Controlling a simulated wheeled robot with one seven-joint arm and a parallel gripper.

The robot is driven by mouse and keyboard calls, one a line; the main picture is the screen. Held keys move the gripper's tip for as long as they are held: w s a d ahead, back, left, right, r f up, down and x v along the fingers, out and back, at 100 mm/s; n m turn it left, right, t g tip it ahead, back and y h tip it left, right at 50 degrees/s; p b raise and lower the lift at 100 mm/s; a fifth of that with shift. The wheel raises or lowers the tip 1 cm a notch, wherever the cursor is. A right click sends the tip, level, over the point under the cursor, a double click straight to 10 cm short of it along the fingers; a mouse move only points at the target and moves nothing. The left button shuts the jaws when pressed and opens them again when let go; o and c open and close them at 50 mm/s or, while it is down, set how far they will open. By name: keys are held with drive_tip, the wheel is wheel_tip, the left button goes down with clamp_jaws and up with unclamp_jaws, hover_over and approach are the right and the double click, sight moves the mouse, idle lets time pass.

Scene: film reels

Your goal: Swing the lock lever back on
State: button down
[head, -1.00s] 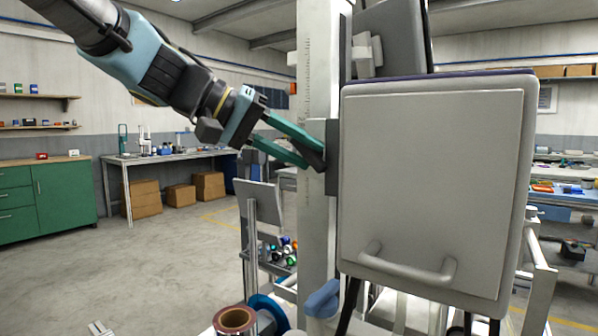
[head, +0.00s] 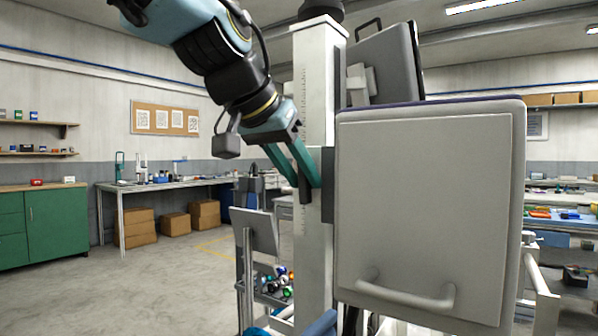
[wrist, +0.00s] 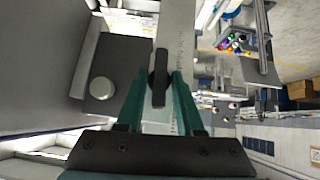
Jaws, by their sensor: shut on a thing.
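The lock lever is a short black bar on the side of the white column (head: 314,250). In the head view the lever (head: 304,190) hangs close to vertical between my green fingers. My gripper (head: 307,184) reaches down to it from the upper left. In the wrist view the lever (wrist: 160,75) lies lengthwise between the two green fingertips of my gripper (wrist: 163,80), against the column's scale face. The gripper is shut on it. The fingers partly hide the lever's sides, and I cannot tell whether it sits at its end stop.
A large grey panel with a handle (head: 425,210) stands right of the column, close to my gripper. A small grey plate on a stand (head: 256,232) is at lower left. A workbench (head: 180,183) and green cabinet (head: 57,222) stand farther back. The floor at left is clear.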

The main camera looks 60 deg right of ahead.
drive_tip(key=shift+f+t, duration=0.1)
drive_tip(key=shift+t, duration=0.2)
idle(0.4)
drive_tip(key=c, duration=0.8)
unclamp_jaws()
drive_tip(key=b+v, duration=0.1)
drive_tip(key=v, duration=1)
